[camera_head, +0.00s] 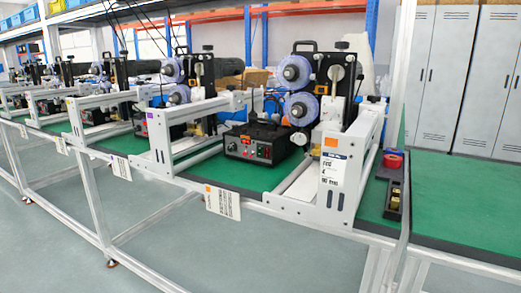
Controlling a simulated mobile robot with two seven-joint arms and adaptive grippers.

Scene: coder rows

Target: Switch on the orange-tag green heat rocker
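A black control box (250,145) with a small red display and small knobs stands on the green bench top, inside the nearest machine station. A sheet with an orange tag (222,201) hangs from the bench front below this station. A white label plate with an orange patch (331,167) is on the frame at its right. Neither of my grippers is in view.
White frame rails (292,207) run in front of and beside the box. Reels (297,72) stand above and behind it. Similar stations (98,110) line the bench to the left. A red item (393,157) and a black tray (394,200) lie at the right.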

